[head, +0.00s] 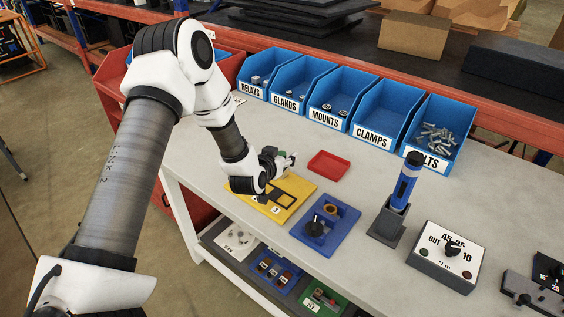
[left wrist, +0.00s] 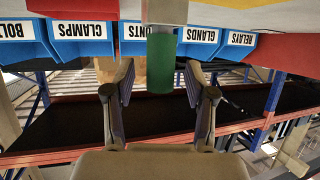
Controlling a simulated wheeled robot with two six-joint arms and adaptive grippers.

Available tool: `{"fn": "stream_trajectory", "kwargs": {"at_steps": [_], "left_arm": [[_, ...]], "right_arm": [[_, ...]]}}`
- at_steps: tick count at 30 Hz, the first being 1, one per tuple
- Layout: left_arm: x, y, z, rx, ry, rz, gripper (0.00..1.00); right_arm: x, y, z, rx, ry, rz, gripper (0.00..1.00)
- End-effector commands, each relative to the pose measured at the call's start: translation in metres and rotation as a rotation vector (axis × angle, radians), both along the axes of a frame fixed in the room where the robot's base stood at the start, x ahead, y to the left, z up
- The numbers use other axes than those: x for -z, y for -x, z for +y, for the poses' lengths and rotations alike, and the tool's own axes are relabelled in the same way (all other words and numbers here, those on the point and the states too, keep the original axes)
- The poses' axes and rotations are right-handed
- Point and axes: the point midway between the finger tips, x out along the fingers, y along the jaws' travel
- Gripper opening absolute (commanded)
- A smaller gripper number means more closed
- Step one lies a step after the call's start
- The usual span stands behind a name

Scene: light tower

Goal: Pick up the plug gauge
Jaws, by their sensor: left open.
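My left gripper (head: 279,163) is open, low over the back of a yellow board (head: 299,201) with dark recesses. A bit of green shows beside the fingers in the head view, and the gripper hides most of what is there. My right gripper is not in view.
A red tray (head: 329,162) lies just right of the gripper. A blue board (head: 342,235) with a black knob, a blue-handled tool (head: 408,182) in a grey stand and a dial box (head: 445,255) stand further right. Labelled blue bins (head: 345,99) line the back.

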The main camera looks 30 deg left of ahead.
Motion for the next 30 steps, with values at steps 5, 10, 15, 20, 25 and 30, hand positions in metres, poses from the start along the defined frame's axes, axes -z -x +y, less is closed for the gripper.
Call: {"fn": "stream_trajectory", "kwargs": {"at_steps": [5,10,15,20,25,30], "left_arm": [[0.000,0.000,0.000,0.000,0.000,0.000,0.06],[0.000,0.000,0.000,0.000,0.000,0.000,0.00],[0.000,0.000,0.000,0.000,0.000,0.000,0.00],[-0.007,0.000,0.000,-0.002,0.001,-0.001,0.00],[-0.028,0.000,0.000,-0.001,0.002,-0.003,0.00],[-0.035,0.021,-0.013,0.002,0.001,0.002,0.00]], "right_arm": [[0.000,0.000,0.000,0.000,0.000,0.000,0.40],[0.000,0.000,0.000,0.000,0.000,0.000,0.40],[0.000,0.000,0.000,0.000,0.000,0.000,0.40],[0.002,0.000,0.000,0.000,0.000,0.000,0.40],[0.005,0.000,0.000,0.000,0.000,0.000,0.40],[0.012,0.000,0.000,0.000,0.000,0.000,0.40]]}}
